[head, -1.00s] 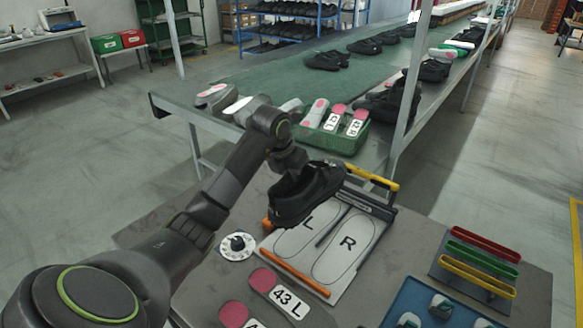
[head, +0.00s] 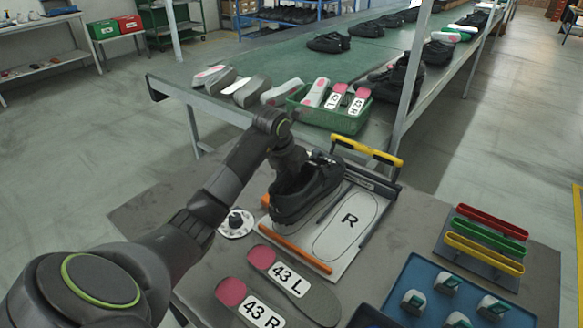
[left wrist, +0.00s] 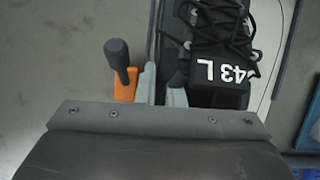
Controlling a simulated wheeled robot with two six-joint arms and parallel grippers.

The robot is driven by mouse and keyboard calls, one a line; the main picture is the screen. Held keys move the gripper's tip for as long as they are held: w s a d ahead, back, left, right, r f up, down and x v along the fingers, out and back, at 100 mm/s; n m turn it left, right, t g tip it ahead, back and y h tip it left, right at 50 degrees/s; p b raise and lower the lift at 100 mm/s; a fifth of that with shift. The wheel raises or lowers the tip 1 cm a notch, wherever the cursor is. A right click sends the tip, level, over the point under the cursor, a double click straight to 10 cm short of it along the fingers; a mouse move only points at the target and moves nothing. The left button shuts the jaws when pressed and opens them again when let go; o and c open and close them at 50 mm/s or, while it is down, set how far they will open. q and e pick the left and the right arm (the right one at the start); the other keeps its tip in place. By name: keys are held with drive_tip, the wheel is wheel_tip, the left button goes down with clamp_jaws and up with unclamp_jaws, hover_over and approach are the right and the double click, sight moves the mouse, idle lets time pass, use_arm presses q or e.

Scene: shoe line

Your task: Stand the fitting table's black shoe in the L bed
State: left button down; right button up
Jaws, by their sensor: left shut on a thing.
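The black shoe (head: 305,197) is over the L bed of the white fitting board (head: 325,262), upright, and hides the L. Its sole looks on or very close to the board; I cannot tell which. The R outline (head: 348,224) beside it is empty. My left gripper (head: 290,172) is at the shoe's opening, shut on it. In the left wrist view the gripper (left wrist: 162,85) shows at the edge of the shoe (left wrist: 222,40), whose tag reads 43 L. My right gripper is not in view.
An orange bar (head: 295,248) and a yellow-handled bar (head: 366,150) edge the board. A dial (head: 236,223) sits to the left. Insoles 43 L (head: 293,281) and 43 R (head: 250,304) lie in front. A blue tray (head: 425,278) and coloured holders (head: 485,240) are at right. A green basket (head: 345,122) stands behind.

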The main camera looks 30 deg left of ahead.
sight(293, 184)
use_arm(q)
drive_tip(key=shift+f+b, duration=0.5)
drive_tip(key=shift+f, duration=0.35)
drive_tip(key=shift+f+b, duration=0.55)
drive_tip(key=shift+f, duration=0.3)
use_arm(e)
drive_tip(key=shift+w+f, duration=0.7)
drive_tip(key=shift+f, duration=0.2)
use_arm(q)
drive_tip(key=c, duration=1.5)
unclamp_jaws()
drive_tip(key=shift+c, duration=0.2)
drive_tip(key=shift+o, duration=0.4)
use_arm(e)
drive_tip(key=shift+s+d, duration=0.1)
use_arm(q)
drive_tip(key=shift+f, duration=0.1)
